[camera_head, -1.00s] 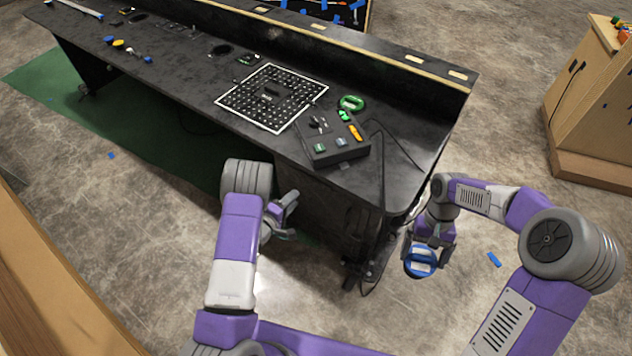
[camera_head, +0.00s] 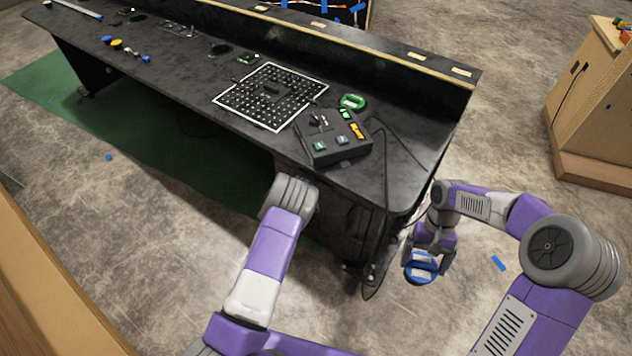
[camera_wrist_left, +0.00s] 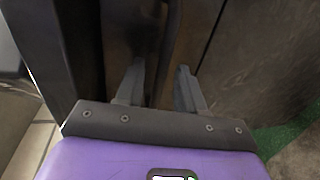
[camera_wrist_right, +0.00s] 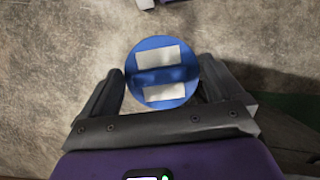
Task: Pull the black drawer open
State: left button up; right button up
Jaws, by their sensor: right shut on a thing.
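The black drawer cannot be made out for certain. In the head view, the dark front under the black desk (camera_head: 400,170) is largely hidden by my left arm. In the left wrist view, my left gripper (camera_wrist_left: 160,75) is open, its two fingers apart, facing dark upright panels (camera_wrist_left: 130,35) with a narrow vertical strip between them. I cannot tell whether the fingers touch anything. My right gripper (camera_head: 433,255) is shut on a round blue thing with two white patches (camera_wrist_right: 163,75), held beside the desk's right end, above the floor.
On the desktop are a control box with buttons (camera_head: 333,137), a white-framed perforated panel (camera_head: 225,98) and a green ring (camera_head: 353,101). Cables hang at the desk's right end. A wooden cabinet (camera_head: 590,110) stands at right. Floor between desk and cabinet is mostly clear.

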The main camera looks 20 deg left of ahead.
pick_arm(q)
grip_shut()
dwell(0.3)
jog(key=shift+s+a, duration=0.1)
jog(key=shift+s, duration=0.05)
